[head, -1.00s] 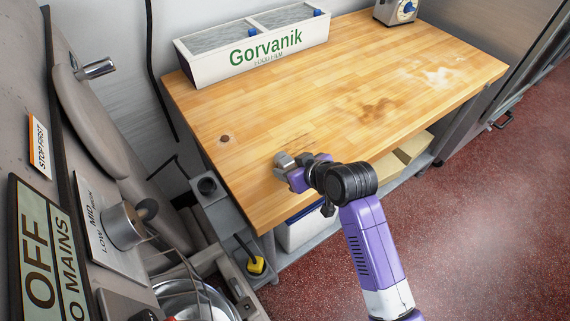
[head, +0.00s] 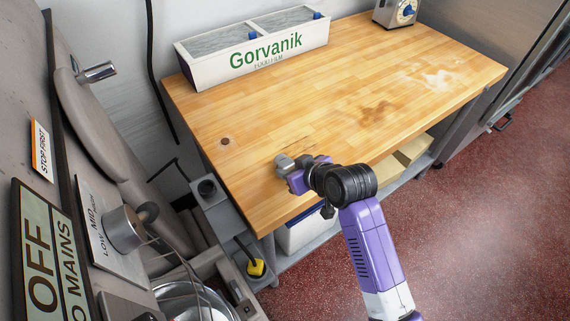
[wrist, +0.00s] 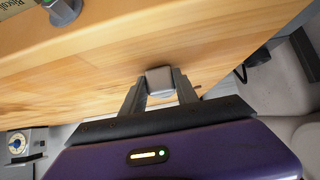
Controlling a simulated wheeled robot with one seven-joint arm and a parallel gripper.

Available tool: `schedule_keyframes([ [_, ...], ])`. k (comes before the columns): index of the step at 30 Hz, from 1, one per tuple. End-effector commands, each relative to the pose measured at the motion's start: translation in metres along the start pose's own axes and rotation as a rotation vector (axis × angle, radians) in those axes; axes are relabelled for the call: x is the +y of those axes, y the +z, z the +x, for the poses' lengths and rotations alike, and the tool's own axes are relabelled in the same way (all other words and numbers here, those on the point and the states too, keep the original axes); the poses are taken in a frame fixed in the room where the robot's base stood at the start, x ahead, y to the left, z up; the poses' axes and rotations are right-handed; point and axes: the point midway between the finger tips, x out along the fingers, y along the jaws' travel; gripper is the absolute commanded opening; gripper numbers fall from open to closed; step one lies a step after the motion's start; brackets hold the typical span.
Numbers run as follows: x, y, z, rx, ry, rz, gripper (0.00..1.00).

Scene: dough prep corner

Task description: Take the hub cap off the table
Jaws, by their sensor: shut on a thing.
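The hub cap (head: 284,162) is a small grey piece with rounded edges, near the left front part of the wooden table (head: 300,110). My gripper (head: 292,170) is shut on it; in the wrist view the hub cap (wrist: 159,79) sits between the two grey fingertips (wrist: 160,86). The fingers and wrist hide part of it in the head view. I cannot tell whether it touches the tabletop or is just above it.
A white Gorvanik film box (head: 255,48) stands at the table's back left. A dial device (head: 396,12) stands at the back right. The tabletop between is mostly clear, with a brown stain and white flour patches. A grey machine with a knob (head: 124,227) fills the left side.

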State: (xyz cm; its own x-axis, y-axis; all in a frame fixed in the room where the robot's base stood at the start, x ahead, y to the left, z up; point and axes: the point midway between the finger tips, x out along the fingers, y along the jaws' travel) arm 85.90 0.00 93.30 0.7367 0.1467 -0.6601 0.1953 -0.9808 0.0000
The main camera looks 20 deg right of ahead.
Motion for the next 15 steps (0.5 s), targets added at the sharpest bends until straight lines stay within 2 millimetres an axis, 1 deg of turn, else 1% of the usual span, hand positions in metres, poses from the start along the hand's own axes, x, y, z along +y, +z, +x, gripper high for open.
schedule_keyframes([
  [1, 0.0, -0.003, -0.003, 0.001, 0.0, 0.0, 0.0],
  [15, 0.0, -0.015, -0.013, 0.001, 0.0, 0.0, 0.0],
])
